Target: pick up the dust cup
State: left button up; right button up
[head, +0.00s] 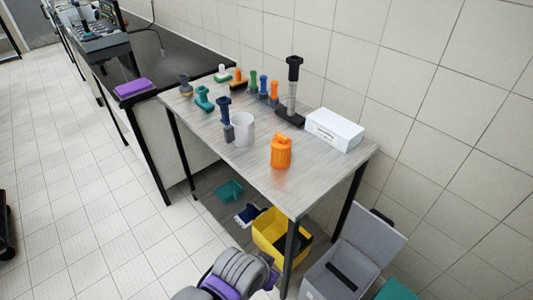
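No label marks the dust cup. Two cup-like things stand on the small wooden table (247,172): a plain white-grey cup (244,130) near the middle, and an orange lidded container (281,152) to its right, closer to the front edge. I cannot tell for sure which is the dust cup. Both are upright and untouched. A grey and purple part of my arm shows at the bottom edge, below the table and well apart from both. No gripper fingers can be made out.
A dark blue-handled tool stands against the cup's left side (225,118). Brushes and a tall black-handled stand (291,95) line the back. A white box (334,130) is at the right. A yellow bin (272,236) and a grey open bin (345,265) stand below.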

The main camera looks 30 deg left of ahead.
aim_at(241, 132)
jog(key=j, duration=1.9)
jog(key=i+j+u, duration=0.1)
jog(key=j, duration=0.4)
jog(key=i+j, duration=0.3)
